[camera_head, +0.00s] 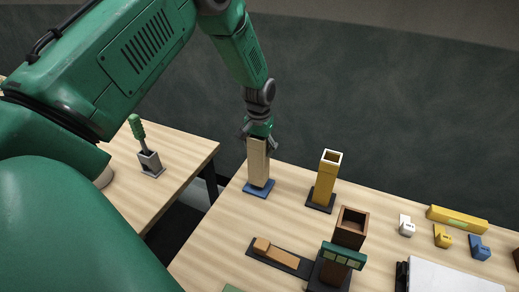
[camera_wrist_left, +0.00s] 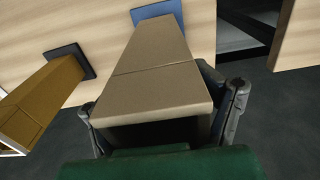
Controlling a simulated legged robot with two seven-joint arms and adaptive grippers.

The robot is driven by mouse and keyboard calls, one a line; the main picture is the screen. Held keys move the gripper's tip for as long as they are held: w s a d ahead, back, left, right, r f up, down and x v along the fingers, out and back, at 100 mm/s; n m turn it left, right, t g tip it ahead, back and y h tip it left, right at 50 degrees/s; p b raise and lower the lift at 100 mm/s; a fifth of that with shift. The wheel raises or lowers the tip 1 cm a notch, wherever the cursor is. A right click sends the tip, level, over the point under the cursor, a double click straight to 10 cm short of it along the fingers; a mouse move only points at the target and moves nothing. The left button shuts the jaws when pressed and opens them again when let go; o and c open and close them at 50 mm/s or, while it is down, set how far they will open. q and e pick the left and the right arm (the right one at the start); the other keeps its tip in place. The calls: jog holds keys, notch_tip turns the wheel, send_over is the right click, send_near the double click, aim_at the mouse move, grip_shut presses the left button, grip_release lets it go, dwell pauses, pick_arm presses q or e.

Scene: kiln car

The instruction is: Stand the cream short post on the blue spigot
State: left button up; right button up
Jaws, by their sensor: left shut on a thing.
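The cream short post (camera_head: 258,163) stands upright over the blue spigot base (camera_head: 258,190) near the table's far left edge. My left gripper (camera_head: 259,138) is shut on the upper part of the post. In the left wrist view the post (camera_wrist_left: 150,85) runs from the gripper toward the blue base (camera_wrist_left: 157,12), with a thin line across its side. Its lower end looks to be at the base, and the spigot itself is hidden. I cannot tell whether the post is fully seated. My right gripper is not in view.
A yellow hollow post (camera_head: 326,178) on a dark base stands close to the right. Nearer are a brown hollow post (camera_head: 351,226), a green-topped piece (camera_head: 342,256) and a wooden block on a dark plate (camera_head: 278,253). Small coloured blocks (camera_head: 442,236) lie right. A side table (camera_head: 180,173) holds a green-handled tool.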

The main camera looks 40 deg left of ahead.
pick_arm(q)
jog(key=shift+f+b, duration=0.65)
jog(key=shift+f, duration=0.5)
dwell(0.4)
jog(key=o, duration=1.8)
jog(key=shift+r, duration=0.1)
jog(key=shift+r+p, duration=2.1)
jog(key=shift+r, duration=1.85)
